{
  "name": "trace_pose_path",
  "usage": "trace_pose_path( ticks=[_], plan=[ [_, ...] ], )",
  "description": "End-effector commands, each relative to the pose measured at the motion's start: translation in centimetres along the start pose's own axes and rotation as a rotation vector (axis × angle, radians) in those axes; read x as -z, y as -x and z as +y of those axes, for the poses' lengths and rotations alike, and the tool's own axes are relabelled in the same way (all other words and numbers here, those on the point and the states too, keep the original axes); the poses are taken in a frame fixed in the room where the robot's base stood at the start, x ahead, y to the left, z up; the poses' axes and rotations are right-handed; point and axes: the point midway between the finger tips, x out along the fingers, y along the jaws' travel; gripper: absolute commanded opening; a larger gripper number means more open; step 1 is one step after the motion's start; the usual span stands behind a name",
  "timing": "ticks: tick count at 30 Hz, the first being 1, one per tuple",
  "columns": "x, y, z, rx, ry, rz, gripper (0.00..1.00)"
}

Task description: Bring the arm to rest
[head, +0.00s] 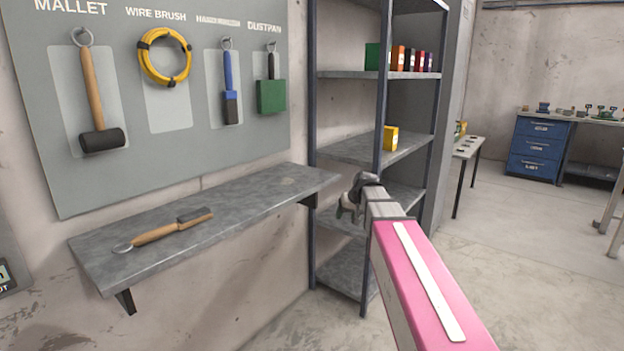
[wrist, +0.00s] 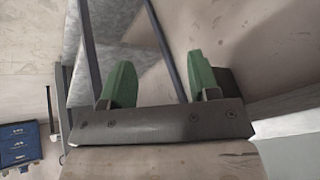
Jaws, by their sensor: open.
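My gripper (head: 350,207) is at the far end of my pink and grey arm, in front of the shelf rack in the head view. It is small and partly turned away there. In the wrist view my gripper (wrist: 160,88) shows two green fingers spread wide apart. It is open, and nothing is between the fingers. Behind the fingers are the wall and blue-grey rack posts. I see no contact between the gripper and anything else.
A wall shelf (head: 255,195) holds a wooden-handled brush (head: 165,230). Above it, a pegboard (head: 205,20) carries a mallet (head: 95,95), a yellow coil (head: 165,57), a blue-handled tool (head: 229,85) and a green dustpan (head: 271,96). The rack (head: 375,150) stands close behind my gripper. Floor (head: 520,250) at right is clear.

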Motion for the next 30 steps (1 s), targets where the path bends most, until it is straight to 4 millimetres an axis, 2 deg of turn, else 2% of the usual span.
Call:
trace_pose_path(
  ticks=[1,9,15,18,21,24,30],
  plan=[
    [-2.9,-1.1,0.5,-0.016,-0.013,-0.032,0.56],
    [-14.8,-5.6,3.2,-0.115,-0.073,-0.189,0.56],
    [-23.5,-7.4,4.7,-0.191,-0.110,-0.299,0.56],
    [-27.0,-7.8,5.2,-0.223,-0.123,-0.344,0.56],
    [-29.5,-8.0,5.5,-0.247,-0.131,-0.377,0.56],
    [-31.0,-8.2,5.8,-0.262,-0.137,-0.397,0.56],
    [-31.5,-8.2,5.9,-0.270,-0.139,-0.406,0.56]
  ],
)
